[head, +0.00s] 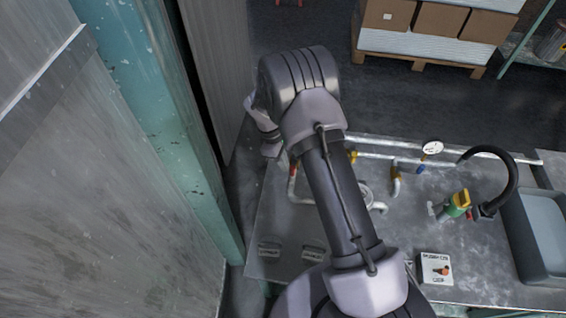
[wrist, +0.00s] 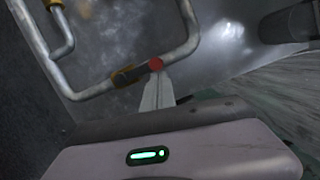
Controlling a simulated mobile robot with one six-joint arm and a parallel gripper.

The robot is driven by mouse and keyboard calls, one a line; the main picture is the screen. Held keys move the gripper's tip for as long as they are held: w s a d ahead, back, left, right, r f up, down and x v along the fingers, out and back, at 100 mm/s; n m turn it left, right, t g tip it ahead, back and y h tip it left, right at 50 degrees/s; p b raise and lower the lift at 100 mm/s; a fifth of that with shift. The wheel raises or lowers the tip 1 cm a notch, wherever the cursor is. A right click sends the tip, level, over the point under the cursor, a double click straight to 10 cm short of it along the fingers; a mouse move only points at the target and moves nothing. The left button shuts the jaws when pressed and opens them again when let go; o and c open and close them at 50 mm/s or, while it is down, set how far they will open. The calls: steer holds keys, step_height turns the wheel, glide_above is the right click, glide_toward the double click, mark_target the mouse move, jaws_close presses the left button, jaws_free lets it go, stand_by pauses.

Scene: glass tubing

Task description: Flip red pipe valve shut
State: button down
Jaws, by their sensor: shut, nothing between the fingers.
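The red pipe valve (head: 293,168) shows as a small red patch on the pipe at the left end of the metal table in the head view. In the wrist view, the red part (wrist: 156,64) lies on a grey pipe, beside a dark yellow fitting (wrist: 125,76). My gripper (wrist: 160,80) is shut and empty, its fingertips right at the red part. I cannot tell whether they touch. The fingers partly cover the pipe. In the head view my arm hides much of the pipework, and the valve's handle angle is unclear.
A teal post (head: 175,130) and grey wall stand close on the left. The table also holds a pressure gauge (head: 432,148), a yellow-green valve (head: 458,203), a black hose (head: 512,165), a control box (head: 434,269) and a sink (head: 545,235). Boxes (head: 440,20) sit behind.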

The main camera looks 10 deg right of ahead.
steer(key=shift+s+d+n+p, duration=0.2)
steer(key=shift+n+p, duration=0.15)
steer(key=shift+n, duration=0.05)
steer(key=n+p, duration=0.1)
steer(key=s+d+n+t+p, duration=0.1)
steer(key=n, duration=0.1)
steer(key=shift+s+d+r+p, duration=0.1)
steer(key=shift+d+r+p, duration=0.1)
steer(key=shift+d+p, duration=0.15)
steer(key=n+p, duration=0.1)
steer(key=d+n, duration=0.1)
steer(key=shift+s+d+n+t+p, duration=0.25)
steer(key=shift+s+n+t+p, duration=0.05)
steer(key=shift+n+p, duration=0.1)
steer(key=w+d+n+t+p, duration=0.2)
steer(key=d+n+p, duration=0.4)
steer(key=n, duration=0.4)
steer(key=shift+d+f+y, duration=0.2)
steer(key=shift+d+y, duration=0.05)
steer(key=shift+y, duration=0.05)
